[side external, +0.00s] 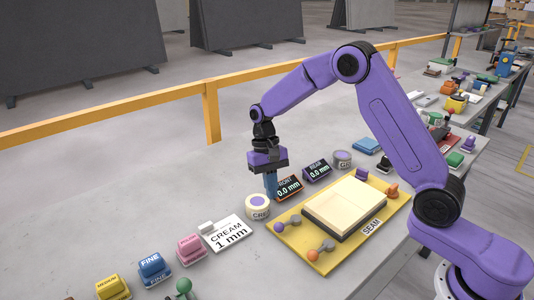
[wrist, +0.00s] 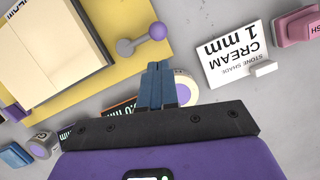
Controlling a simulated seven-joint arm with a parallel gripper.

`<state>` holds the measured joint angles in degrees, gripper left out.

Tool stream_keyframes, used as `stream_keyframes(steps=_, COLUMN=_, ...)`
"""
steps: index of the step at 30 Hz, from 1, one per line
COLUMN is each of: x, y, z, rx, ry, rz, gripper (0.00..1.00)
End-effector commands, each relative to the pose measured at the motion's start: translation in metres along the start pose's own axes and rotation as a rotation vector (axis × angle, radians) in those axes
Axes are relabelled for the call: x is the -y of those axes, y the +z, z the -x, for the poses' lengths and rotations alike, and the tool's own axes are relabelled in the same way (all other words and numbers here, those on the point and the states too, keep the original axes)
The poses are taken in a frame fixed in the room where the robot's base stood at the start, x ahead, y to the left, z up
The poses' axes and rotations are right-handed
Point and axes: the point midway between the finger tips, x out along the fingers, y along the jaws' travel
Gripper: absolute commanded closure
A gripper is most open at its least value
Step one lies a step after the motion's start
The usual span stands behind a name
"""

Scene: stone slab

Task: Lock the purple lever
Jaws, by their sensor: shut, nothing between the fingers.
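A lever with a purple ball knob (side external: 281,227) and a grey arm lies on the near-left edge of a yellow board (side external: 290,262). In the wrist view the purple knob (wrist: 157,31) points off the board's edge and the grey end lies on the board. My gripper (side external: 271,196) is shut and empty, pointing down. Two cream slabs (side external: 345,205) lie on the board. A second lever has an orange knob (side external: 313,255).
The cream tin (side external: 258,207), a front display (side external: 289,187) and a rear display (side external: 317,169) reading 0.0 mm stand close to my gripper. A "CREAM 1 mm" card (side external: 228,233) lies left. Purple (side external: 361,174) and orange (side external: 391,190) pieces are at the board's far end.

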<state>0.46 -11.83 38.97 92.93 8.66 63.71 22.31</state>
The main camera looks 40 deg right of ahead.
Motion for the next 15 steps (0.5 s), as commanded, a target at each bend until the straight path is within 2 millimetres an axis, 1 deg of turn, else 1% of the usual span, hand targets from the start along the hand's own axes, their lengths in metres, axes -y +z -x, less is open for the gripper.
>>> stream_keyframes(steps=1, x=0.001, y=-0.001, z=0.013, rx=-0.006, ry=-0.003, rz=0.001, gripper=1.00)
stream_keyframes(steps=9, x=0.001, y=-0.001, z=0.068, rx=-0.005, ry=-0.002, rz=0.001, gripper=1.00)
stream_keyframes(steps=12, x=0.000, y=-0.001, z=0.085, rx=-0.005, ry=-0.002, rz=0.001, gripper=1.00)
stream_keyframes(steps=15, x=0.000, y=-0.001, z=0.097, rx=-0.004, ry=-0.001, rz=0.001, gripper=1.00)
